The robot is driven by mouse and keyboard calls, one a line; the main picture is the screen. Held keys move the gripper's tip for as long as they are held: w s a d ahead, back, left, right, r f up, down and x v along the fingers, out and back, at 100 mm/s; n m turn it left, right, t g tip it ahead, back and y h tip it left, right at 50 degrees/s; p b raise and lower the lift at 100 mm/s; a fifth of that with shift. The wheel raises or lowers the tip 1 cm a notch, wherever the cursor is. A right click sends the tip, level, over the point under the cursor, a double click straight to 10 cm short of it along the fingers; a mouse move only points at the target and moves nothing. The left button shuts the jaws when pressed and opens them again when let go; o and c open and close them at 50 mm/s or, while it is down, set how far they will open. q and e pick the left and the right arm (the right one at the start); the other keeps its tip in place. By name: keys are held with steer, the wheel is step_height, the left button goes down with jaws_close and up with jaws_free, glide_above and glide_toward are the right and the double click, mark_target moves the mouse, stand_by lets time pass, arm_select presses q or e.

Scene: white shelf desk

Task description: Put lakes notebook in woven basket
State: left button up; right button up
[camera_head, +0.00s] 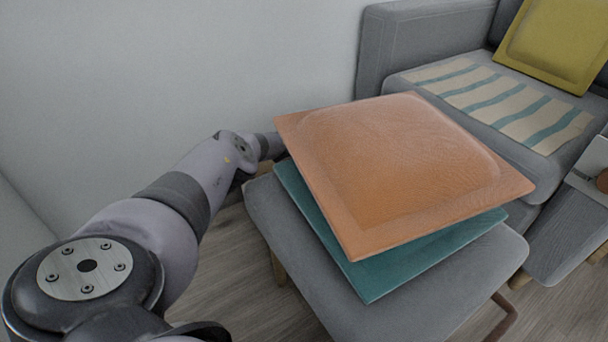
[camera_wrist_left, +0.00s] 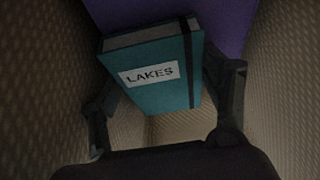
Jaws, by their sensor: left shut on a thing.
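The lakes notebook (camera_wrist_left: 160,62) is teal with a dark elastic band and a white label reading LAKES. In the left wrist view it sits tilted between the two dark fingers of my left gripper (camera_wrist_left: 166,100), which is shut on it. Woven walls of the woven basket (camera_wrist_left: 42,85) rise on both sides of the notebook and fingers. A paler surface shows below the notebook; I cannot tell whether the notebook touches it. In the head view my left arm reaches behind the cushions, and its gripper, the notebook and the basket are hidden. My right gripper is not in view.
A purple thing (camera_wrist_left: 140,14) is behind the notebook. An orange cushion (camera_head: 400,170) lies on a teal cushion (camera_head: 380,277) on a grey footstool (camera_head: 440,300), close beside my left arm. A grey sofa (camera_head: 400,45) with a yellow cushion (camera_head: 555,40) stands behind. Wooden floor is free in front.

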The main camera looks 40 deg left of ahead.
arm_select(q)
steer(key=shift+d, duration=0.1)
steer(key=shift+f+b, duration=0.25)
steer(key=shift+b, duration=0.05)
steer(key=o, duration=1)
steer(key=shift+d+f, duration=0.1)
